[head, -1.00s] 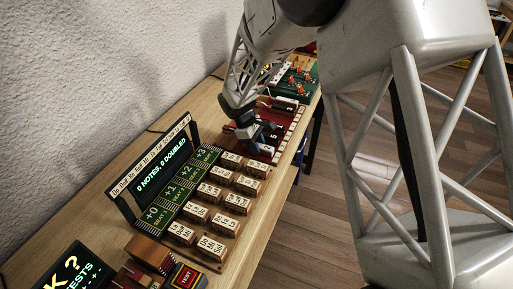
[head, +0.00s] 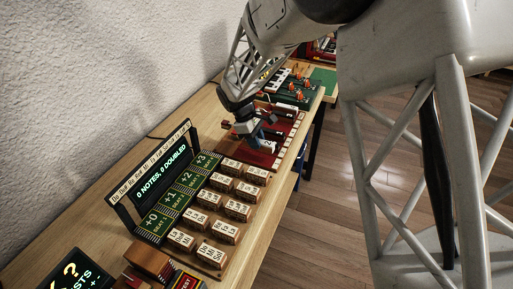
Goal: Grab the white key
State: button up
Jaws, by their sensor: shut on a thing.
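My gripper (head: 256,134) is over the dark red board (head: 262,158) at the right-hand part of the bench. Its fingers point down and are shut on a small white piece, which looks like the white key (head: 268,147). The piece shows at the fingertips, close above or on the board; I cannot tell whether it touches it. My wrist and fingers hide part of it. A row of white strips (head: 287,142) lines the board's front edge.
Word blocks (head: 224,201) stand in rows left of the board, before a screen reading "0 NOTES, 0 DOUBLED" (head: 162,172). A green board with orange parts (head: 300,88) lies beyond. A wall backs the bench (head: 212,100); open floor lies in front.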

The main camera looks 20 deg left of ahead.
jog(key=shift+r, duration=2.55)
